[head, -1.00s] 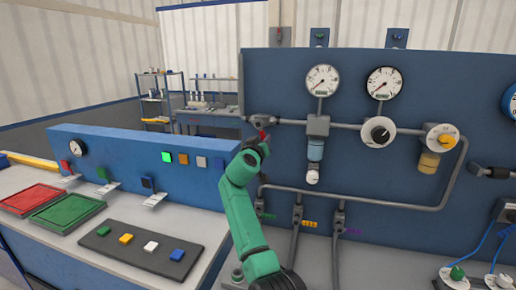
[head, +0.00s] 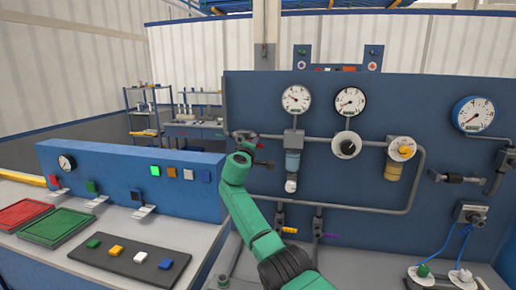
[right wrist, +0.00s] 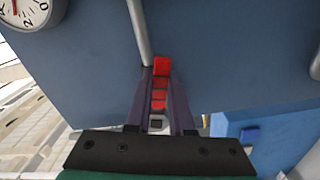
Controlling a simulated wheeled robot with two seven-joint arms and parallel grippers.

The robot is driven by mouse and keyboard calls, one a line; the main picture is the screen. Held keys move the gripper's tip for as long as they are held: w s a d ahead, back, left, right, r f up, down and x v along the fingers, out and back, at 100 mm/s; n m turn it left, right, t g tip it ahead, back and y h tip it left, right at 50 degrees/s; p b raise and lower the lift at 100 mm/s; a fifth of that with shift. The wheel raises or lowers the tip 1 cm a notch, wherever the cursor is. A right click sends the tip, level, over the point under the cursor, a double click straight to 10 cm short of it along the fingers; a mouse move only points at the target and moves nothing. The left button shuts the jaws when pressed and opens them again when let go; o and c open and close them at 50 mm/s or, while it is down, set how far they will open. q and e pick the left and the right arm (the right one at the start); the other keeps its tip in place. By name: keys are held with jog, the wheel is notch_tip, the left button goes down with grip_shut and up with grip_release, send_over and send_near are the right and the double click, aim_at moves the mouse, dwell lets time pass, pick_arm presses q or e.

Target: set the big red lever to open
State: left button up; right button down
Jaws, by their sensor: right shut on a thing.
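The big red lever shows in the right wrist view (right wrist: 160,82) as a bright red bar between my fingers. In the head view only a small red part of the lever (head: 259,146) shows, by the grey valve at the left end of the upper pipe; my green arm and gripper hide much of it. My right gripper (right wrist: 159,100) is shut on the lever, with a dark finger on each side. In the head view the right gripper (head: 263,162) is at the panel's left edge, mostly behind my wrist. My left gripper is not in view.
Small valves with orange and purple handles sit below. A lower blue console (head: 110,175) with buttons and trays stands at left.

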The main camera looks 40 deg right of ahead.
jog(key=shift+s+d+r+n+p, duration=0.15)
jog(key=shift+r+n+p, duration=0.4)
jog(key=shift+r+n, duration=0.25)
jog(key=shift+r+n+p, duration=0.4)
jog(key=shift+n+p, duration=0.2)
jog(key=shift+n, duration=0.1)
jog(key=shift+r, duration=0.1)
jog(key=c, duration=1)
grip_release()
jog(key=shift+o, duration=1.1)
jog(key=shift+d+f, duration=0.25)
jog(key=shift+f, duration=0.2)
jog(key=shift+a, duration=0.2)
jog(key=b+v, duration=0.5)
jog(key=v, duration=0.9)
